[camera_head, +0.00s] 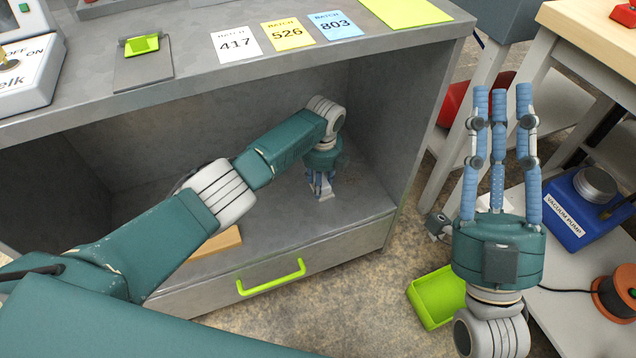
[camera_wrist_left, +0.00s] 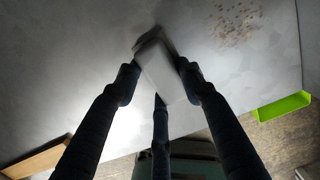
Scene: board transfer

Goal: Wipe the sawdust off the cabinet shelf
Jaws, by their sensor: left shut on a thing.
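The grey cabinet shelf (camera_head: 290,220) lies under the cabinet top and also fills most of the left wrist view (camera_wrist_left: 90,60). A patch of tan sawdust specks (camera_wrist_left: 238,22) lies on it at the upper right of the left wrist view. My left gripper (camera_head: 321,190) reaches inside the cabinet, pointing down at the shelf. It is shut on a pale block with a dark grey edge (camera_wrist_left: 165,72); whether the block touches the shelf is unclear. The sawdust is apart from the block. My right gripper (camera_head: 502,95) is open and empty, fingers up, outside the cabinet on the right.
A wooden board (camera_head: 216,243) lies on the shelf near its front edge. A drawer with a green handle (camera_head: 271,277) is below. The cabinet's right side wall (camera_head: 410,140) bounds the opening. A blue vacuum pump (camera_head: 575,205) and a green bin (camera_head: 437,295) stand to the right.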

